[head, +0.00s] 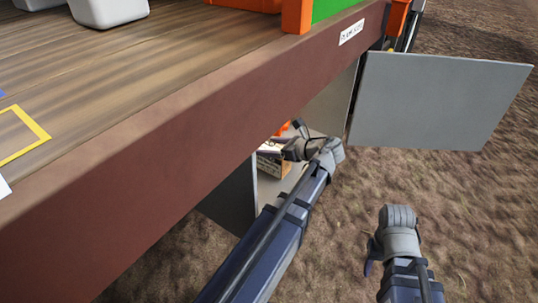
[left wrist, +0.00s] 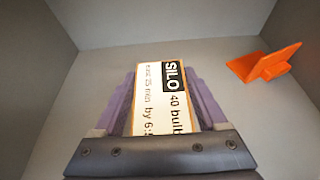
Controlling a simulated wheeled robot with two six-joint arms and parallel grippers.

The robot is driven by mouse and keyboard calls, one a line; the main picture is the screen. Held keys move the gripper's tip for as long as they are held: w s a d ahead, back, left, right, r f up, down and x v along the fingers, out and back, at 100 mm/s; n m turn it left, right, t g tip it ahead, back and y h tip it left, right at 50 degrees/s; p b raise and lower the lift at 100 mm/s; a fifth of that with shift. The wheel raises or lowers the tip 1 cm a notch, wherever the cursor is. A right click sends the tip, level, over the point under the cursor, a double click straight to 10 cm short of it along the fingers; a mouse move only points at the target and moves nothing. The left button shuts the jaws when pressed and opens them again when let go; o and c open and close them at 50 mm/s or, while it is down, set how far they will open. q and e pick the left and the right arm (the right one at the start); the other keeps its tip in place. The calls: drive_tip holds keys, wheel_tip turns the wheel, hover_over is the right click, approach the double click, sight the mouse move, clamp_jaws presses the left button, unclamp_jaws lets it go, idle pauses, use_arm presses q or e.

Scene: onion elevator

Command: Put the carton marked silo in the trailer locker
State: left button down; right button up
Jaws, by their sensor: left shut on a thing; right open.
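The silo carton (left wrist: 158,75) is pale with a black SILO label and text reading 40 bulbs. My left gripper (head: 282,152) is shut on it, with the purple fingers on either side in the left wrist view. The carton is inside the grey trailer locker (left wrist: 110,25), under the trailer deck. I cannot tell whether it touches the locker floor. In the head view it is partly hidden by my left gripper and arm. My right gripper (head: 369,266) is open and empty, above the soil outside the locker.
The grey locker door (head: 440,100) stands open to the right. An orange angled object (left wrist: 266,64) lies in the locker, right of the carton. The trailer's brown side beam (head: 150,170) overhangs the locker opening. Bare soil (head: 470,210) is clear at the right.

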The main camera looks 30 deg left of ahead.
use_arm(q)
drive_tip(key=shift+f, duration=0.6)
use_arm(e)
drive_tip(key=shift+f, duration=0.6)
use_arm(q)
drive_tip(key=shift+f+b, duration=0.25)
drive_tip(key=shift+b, duration=0.1)
unclamp_jaws()
drive_tip(key=shift+r, duration=0.1)
use_arm(e)
drive_tip(key=shift+f, duration=0.15)
use_arm(q)
drive_tip(key=shift+r, duration=0.1)
